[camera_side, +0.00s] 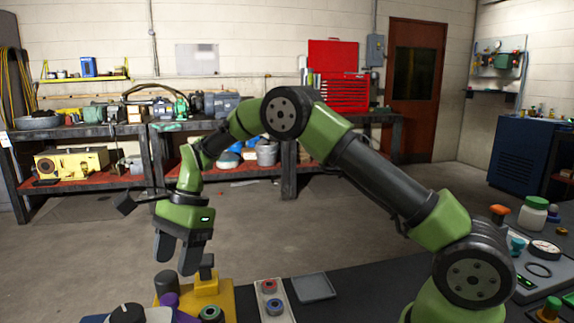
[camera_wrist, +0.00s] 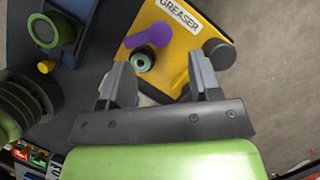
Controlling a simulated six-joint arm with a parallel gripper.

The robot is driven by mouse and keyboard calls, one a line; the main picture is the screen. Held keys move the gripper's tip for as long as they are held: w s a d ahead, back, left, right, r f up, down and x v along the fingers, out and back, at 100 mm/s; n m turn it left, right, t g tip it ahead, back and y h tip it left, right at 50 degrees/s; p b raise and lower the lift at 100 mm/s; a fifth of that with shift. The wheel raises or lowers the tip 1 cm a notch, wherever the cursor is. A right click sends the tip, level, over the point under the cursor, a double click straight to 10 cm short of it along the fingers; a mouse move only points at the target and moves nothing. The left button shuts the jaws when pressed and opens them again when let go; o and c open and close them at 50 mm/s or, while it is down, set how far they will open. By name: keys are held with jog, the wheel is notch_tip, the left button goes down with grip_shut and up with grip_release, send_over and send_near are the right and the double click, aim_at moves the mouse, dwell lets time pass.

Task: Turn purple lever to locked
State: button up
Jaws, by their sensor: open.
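The purple lever (camera_wrist: 150,37) lies on a yellow plate labelled GREASER (camera_wrist: 183,38) in the wrist view. It slants from lower left to upper right. In the side view, a purple part (camera_side: 169,300) shows at the bottom, beside the yellow block (camera_side: 222,298). My gripper (camera_wrist: 159,68) is open and empty, with its fingers apart. In the wrist view the lever appears just beyond the left fingertip, and I see no contact. In the side view my gripper (camera_side: 174,262) hangs above the yellow unit. I cannot read any locked marking.
A green-ringed knob (camera_wrist: 143,61) sits close below the lever, and a dark round post (camera_wrist: 218,53) stands right of the fingers. A blue unit with a green ring (camera_wrist: 45,31) is at upper left. A tray (camera_side: 314,287) and a panel with knobs (camera_side: 274,302) lie on the table.

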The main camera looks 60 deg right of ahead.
jog(key=s+d+r+n+t, duration=0.2)
jog(key=s+r+n, duration=0.25)
jog(key=r, duration=0.75)
jog(key=s+r+n+t+h, duration=0.1)
jog(key=s+r+n, duration=0.2)
jog(key=s, duration=0.4)
jog(key=s+d+r+n+t+h, duration=0.1)
jog(key=s+r+n+t, duration=0.1)
jog(key=s, duration=0.6)
jog(key=shift+d+r+n, duration=0.3)
jog(key=shift+r+n, duration=0.1)
jog(key=shift+n, duration=0.15)
jog(key=g+h, duration=0.3)
jog(key=g, duration=0.2)
send_over(169, 298)
notch_tip(169, 298, down, 14)
notch_tip(169, 298, down, 10)
jog(key=shift+f, duration=0.1)
